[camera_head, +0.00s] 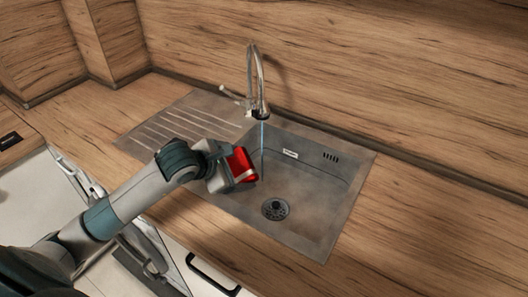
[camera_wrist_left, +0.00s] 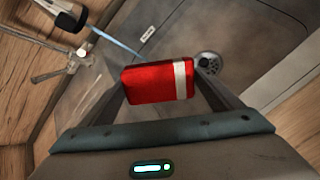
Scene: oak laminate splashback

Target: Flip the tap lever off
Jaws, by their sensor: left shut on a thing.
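The chrome tap (camera_head: 256,80) stands at the back of the sink with its spout arching forward. A thin bluish stream of water (camera_head: 262,138) runs down from it. The tap lever (camera_head: 232,94) sticks out to the left of the tap; it also shows in the left wrist view (camera_wrist_left: 52,75). My left gripper (camera_head: 240,166) is over the left front part of the basin, below and in front of the tap, apart from the lever. It is shut on a red block with a white stripe (camera_wrist_left: 160,82). My right gripper is not in view.
The steel sink (camera_head: 340,190) has a drain (camera_head: 275,208) in its basin and a ribbed drainboard (camera_head: 170,128) on the left. A wooden splashback (camera_head: 400,60) rises behind. The wooden counter (camera_head: 430,240) on the right is clear.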

